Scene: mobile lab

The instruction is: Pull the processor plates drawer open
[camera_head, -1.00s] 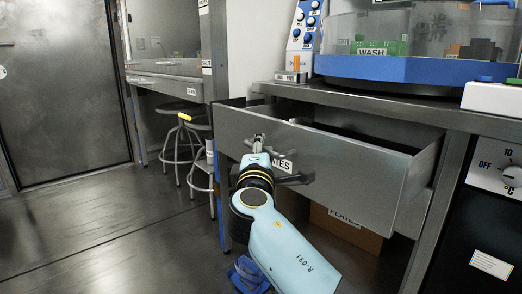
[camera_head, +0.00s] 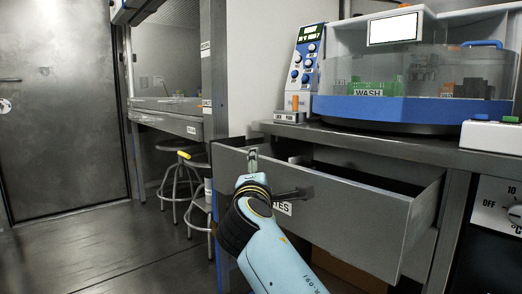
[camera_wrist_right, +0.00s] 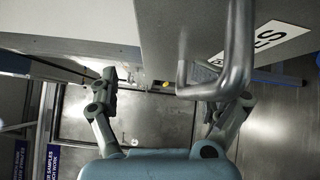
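The processor plates drawer (camera_head: 350,217) stands well out from under the counter, and its inside shows from above. Its label (camera_head: 284,208) is partly hidden by my right arm. The dark bar handle (camera_head: 292,193) is on its front; in the right wrist view the handle (camera_wrist_right: 240,45) looms close at the upper right. My right gripper (camera_head: 252,160) is at the left part of the drawer front, fingers pointing away from me. In the wrist view this gripper (camera_wrist_right: 172,90) has its fingers spread with nothing held; the right finger appears close to the handle, contact unclear. My left gripper is out of view.
The counter above carries a blue-based machine (camera_head: 400,110) with a WASH label and a small blue control unit (camera_head: 303,65). Stools (camera_head: 185,185) stand left of the drawer. The floor (camera_head: 110,250) at the left is clear. A dial panel (camera_head: 495,205) is at the right.

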